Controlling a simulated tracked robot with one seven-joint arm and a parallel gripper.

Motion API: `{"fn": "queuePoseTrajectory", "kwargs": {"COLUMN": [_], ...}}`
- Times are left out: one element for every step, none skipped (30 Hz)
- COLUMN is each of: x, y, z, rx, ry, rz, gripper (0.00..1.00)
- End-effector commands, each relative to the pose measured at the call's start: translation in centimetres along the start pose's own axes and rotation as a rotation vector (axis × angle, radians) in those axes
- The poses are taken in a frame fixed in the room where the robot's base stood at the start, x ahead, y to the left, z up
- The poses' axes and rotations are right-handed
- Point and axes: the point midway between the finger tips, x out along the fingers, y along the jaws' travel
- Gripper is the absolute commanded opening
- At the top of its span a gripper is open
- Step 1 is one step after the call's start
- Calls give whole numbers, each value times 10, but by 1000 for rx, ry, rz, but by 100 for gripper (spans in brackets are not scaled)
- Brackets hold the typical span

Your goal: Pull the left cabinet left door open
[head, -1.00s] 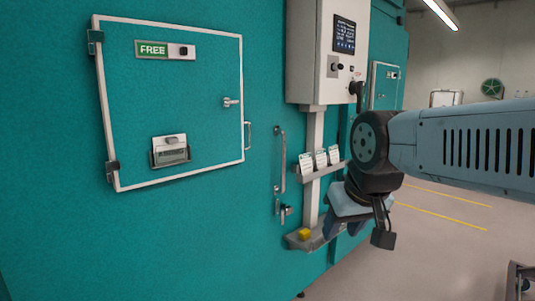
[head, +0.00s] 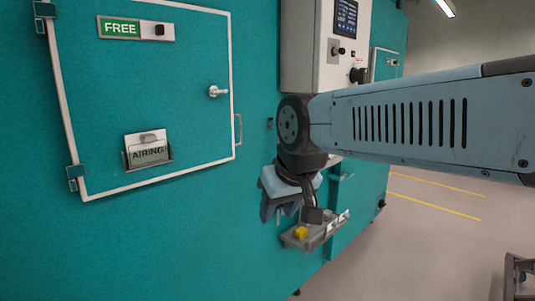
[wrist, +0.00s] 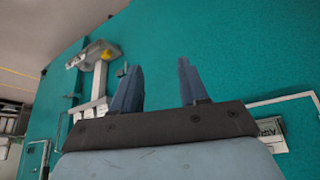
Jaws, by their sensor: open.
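The teal door (head: 190,95) in a white frame is at the left of the head view, with hinges (head: 75,178) on its left edge. It looks shut flush with the teal wall. A small silver latch (head: 217,91) sits near its right side, and a thin pull handle (head: 238,130) is at its right edge. My gripper (head: 282,215) is open and empty, to the right of and below that handle, apart from it. In the wrist view my gripper's two fingers (wrist: 160,70) stand apart before bare teal wall, and a corner of the white frame (wrist: 285,98) shows at right.
A green FREE sign (head: 121,28) and an AIRING card holder (head: 147,150) are on the door. A control box (head: 322,65) is on the wall behind my arm.

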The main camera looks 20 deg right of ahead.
Motion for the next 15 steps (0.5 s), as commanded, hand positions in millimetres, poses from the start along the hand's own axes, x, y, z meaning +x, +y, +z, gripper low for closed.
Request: {"fn": "queuePoseTrajectory", "kwargs": {"x": [1,2,4,5,7,11,14,16,21,24,27,32,35,38,43], "y": [0,-1,-1,-6,-12,-15,-16,-18,-19,-20,-21,-21,-22,-22,-22], "z": [-2,-3,-5,-7,-10,-14,-17,-22,-27,-32,-38,-44,-50,-56,-63], "rx": [15,29,54,82,115,164,205,249,314,363,415,480,531,580,648], "ry": [-7,-14,-27,-40,-55,-79,-97,-117,-146,-167,-188,-216,-235,-255,-282], "rz": [-5,-10,-19,-28,-37,-55,-69,-86,-109,-128,-147,-172,-191,-210,-237], "gripper": [44,44,44,44,44,44,44,44,44,44,44,44,44,44,44]}}
